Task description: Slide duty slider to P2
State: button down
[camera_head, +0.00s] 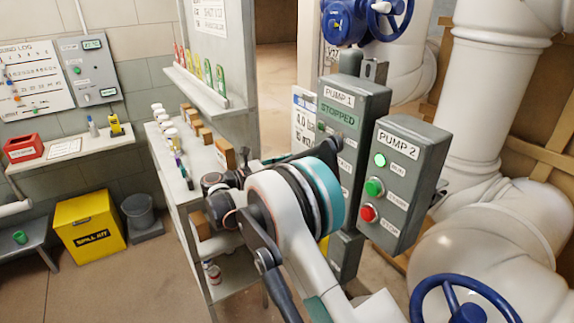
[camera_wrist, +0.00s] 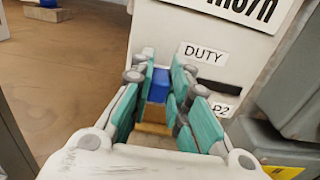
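The duty slider's blue knob (camera_wrist: 158,86) shows in the wrist view between the two teal fingers of my gripper (camera_wrist: 161,75). The fingers stand apart by about the knob's width, one on each side. I cannot tell whether both touch it. A dark slot (camera_wrist: 217,84) runs to the right from behind the right finger. The DUTY label (camera_wrist: 204,54) is above the slot, and the P2 label (camera_wrist: 222,108) is below its right end, partly covered by the finger. The knob is at the slot's left side. In the head view my arm hides the slider.
In the head view, the PUMP 1 box (camera_head: 350,112) reads STOPPED, and the PUMP 2 box (camera_head: 407,178) with green and red buttons stands right of my arm. A shelf (camera_head: 165,165) with bottles is to the left. White pipes (camera_head: 488,110) and a blue handwheel (camera_head: 465,300) are at right.

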jog(key=s+d, duration=0.5)
jog(key=s, duration=0.2)
jog(key=shift+s, duration=0.35)
jog(key=shift+d, duration=0.15)
jog(key=c, duration=1.5)
grip_release()
jog(key=shift+s, duration=0.1)
jog(key=v, duration=1.2)
